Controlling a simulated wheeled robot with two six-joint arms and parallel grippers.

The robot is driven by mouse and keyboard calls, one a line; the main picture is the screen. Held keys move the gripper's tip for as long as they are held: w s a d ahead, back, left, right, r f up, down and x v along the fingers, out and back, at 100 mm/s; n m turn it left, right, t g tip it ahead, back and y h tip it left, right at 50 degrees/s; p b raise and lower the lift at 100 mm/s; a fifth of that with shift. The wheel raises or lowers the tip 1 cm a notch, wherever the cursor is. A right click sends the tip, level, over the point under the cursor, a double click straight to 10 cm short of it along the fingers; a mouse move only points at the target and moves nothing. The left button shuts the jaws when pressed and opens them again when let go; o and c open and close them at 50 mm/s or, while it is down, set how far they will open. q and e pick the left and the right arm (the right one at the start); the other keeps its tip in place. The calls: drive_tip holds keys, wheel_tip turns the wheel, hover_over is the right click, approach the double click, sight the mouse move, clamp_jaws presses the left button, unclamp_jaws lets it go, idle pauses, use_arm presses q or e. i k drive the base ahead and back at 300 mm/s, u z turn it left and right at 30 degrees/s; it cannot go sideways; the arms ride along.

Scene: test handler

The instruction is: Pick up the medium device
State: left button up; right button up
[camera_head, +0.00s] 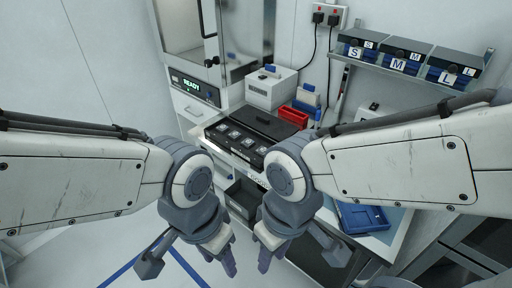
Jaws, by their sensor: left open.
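A black tray (225,146) on the workbench holds several small square devices (235,134) in a row. At this size I cannot tell which one, if any, is the medium device. A blue bin marked M (398,64) sits on the wall shelf between bins marked S and L; its inside is hidden. My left gripper (221,261) hangs low in front of the bench, pointing down, open and empty. My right gripper (270,260) hangs beside it, also pointing down; its finger gap is unclear. Both are apart from the tray and the bins.
The test handler (195,88) with a READY display stands at the back left. A white box (270,88), a red bin (293,116) and a blue tray (362,217) are on the bench. A dark open bin (240,200) is below the bench front. The floor at left is clear.

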sight(248, 143)
drive_tip(key=u, duration=0.75)
drive_tip(key=k, duration=1.05)
drive_tip(key=u, duration=0.9)
drive_tip(key=i, duration=1.65)
drive_tip(key=z, duration=1.15)
drive_tip(key=i, duration=0.95)
drive_tip(key=z, duration=1.55)
drive_tip(key=i, duration=0.45)
drive_tip(key=z, duration=0.4)
